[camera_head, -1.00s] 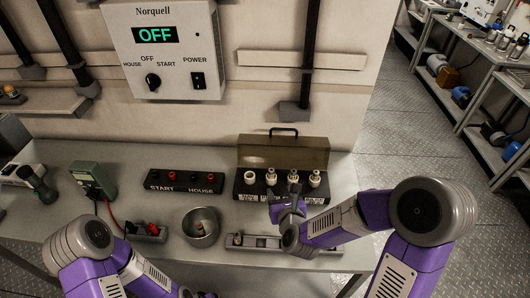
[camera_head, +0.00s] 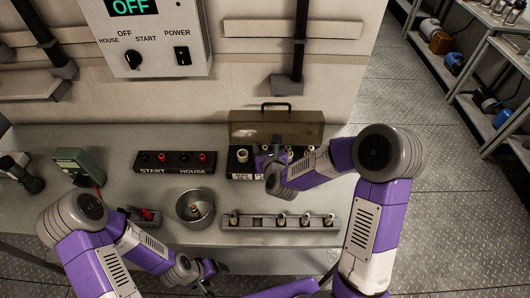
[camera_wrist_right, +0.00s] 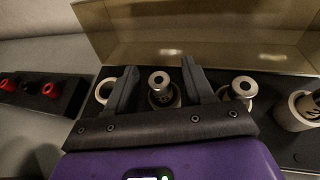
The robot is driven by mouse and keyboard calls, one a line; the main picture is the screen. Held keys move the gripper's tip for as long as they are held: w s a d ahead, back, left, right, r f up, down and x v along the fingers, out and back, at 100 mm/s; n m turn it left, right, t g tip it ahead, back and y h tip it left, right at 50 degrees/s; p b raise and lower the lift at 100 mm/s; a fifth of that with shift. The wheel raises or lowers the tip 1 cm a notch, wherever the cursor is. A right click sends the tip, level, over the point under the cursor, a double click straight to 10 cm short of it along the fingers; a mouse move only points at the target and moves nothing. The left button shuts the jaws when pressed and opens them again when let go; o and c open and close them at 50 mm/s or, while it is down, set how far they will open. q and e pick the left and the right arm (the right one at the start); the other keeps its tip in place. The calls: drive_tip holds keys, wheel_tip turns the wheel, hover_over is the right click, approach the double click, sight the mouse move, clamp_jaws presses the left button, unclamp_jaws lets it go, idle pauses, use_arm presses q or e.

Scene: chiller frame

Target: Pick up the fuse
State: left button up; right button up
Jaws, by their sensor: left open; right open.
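The dark fuse holder block (camera_head: 238,175) stands on the bench with its brown lid (camera_head: 275,122) raised behind. Its leftmost white ring (camera_head: 242,155) looks empty and also shows in the right wrist view (camera_wrist_right: 105,92). My right gripper (camera_head: 270,152) is over the block, open. In the right wrist view, a fuse (camera_wrist_right: 160,83) with a metal cap stands upright between the spread fingers (camera_wrist_right: 160,80), with gaps at both sides. Another fuse (camera_wrist_right: 243,88) stands just right of the fingers. My left gripper (camera_head: 205,270) is open and low at the front, away from the block.
A long rack (camera_head: 262,222) with several small fuses lies in front of the block. A metal bowl (camera_head: 195,208) with a small item inside stands left of it. The START/HOUSE terminal block (camera_head: 175,163) and a green meter (camera_head: 78,165) are further left. The wall panel (camera_head: 150,40) reads OFF.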

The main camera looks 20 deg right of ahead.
clamp_jaws()
